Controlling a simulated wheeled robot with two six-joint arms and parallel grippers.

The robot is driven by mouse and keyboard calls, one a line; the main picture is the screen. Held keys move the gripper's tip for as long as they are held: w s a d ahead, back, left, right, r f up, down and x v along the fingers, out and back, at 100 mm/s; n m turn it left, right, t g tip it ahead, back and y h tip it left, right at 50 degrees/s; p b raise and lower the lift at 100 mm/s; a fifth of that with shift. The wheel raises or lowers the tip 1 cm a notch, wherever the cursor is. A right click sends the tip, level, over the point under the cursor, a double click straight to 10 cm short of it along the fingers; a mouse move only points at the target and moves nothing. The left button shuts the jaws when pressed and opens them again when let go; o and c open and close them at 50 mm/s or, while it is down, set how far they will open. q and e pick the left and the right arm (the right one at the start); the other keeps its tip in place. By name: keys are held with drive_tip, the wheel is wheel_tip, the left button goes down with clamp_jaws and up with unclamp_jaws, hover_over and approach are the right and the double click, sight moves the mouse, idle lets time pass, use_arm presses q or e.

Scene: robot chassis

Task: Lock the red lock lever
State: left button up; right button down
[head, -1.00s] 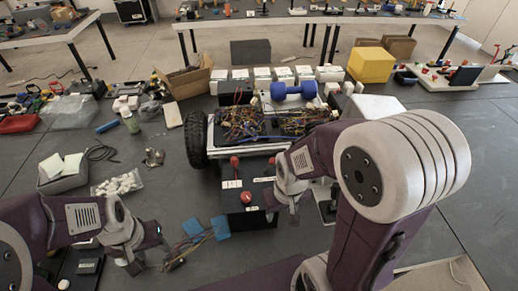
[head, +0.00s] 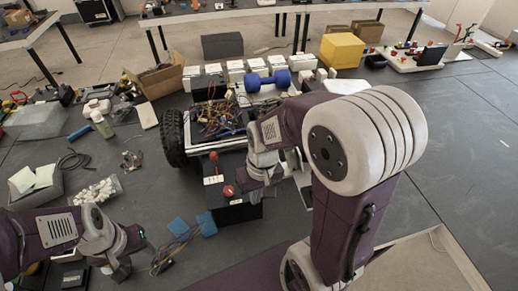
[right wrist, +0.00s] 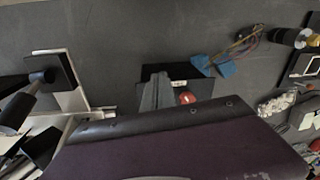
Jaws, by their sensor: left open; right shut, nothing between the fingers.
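A red-knobbed lever (head: 214,160) stands at the front of the wheeled chassis (head: 203,148), above a white label. A second red knob (head: 228,191) sits on the black box in front; a red piece also shows in the right wrist view (right wrist: 187,98), partly hidden by a grey gripper part. I cannot tell which one is the lock lever. My right gripper (head: 257,193) is shut and empty, just right of the black box and red knob; contact is unclear. My left gripper (head: 122,262) is open and empty at lower left, away from the chassis.
Blue pads with wires (head: 190,227) lie on the floor between my grippers. A bag of white pieces (head: 97,191) lies left.

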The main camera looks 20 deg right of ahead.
drive_tip(key=w+d+r+m+y+p, duration=0.1)
drive_tip(key=w+d+r, duration=0.15)
drive_tip(key=w, duration=0.25)
drive_tip(key=w+d+r+m+t+y+p, duration=0.1)
drive_tip(key=w+d+r+m, duration=0.15)
drive_tip(key=w, duration=0.25)
drive_tip(key=w+d+r+m+y+p, duration=0.1)
drive_tip(key=w+d+r, duration=0.15)
drive_tip(key=w, duration=0.35)
drive_tip(key=d+f+m+p, duration=0.1)
drive_tip(key=d+m, duration=0.1)
drive_tip(key=d, duration=0.5)
drive_tip(key=p+x, duration=0.1)
drive_tip(key=x, duration=0.9)
drive_tip(key=shift+t+p, duration=0.35)
drive_tip(key=shift+t, duration=0.05)
drive_tip(key=shift+w+a, duration=0.1)
drive_tip(key=shift+a, duration=0.05)
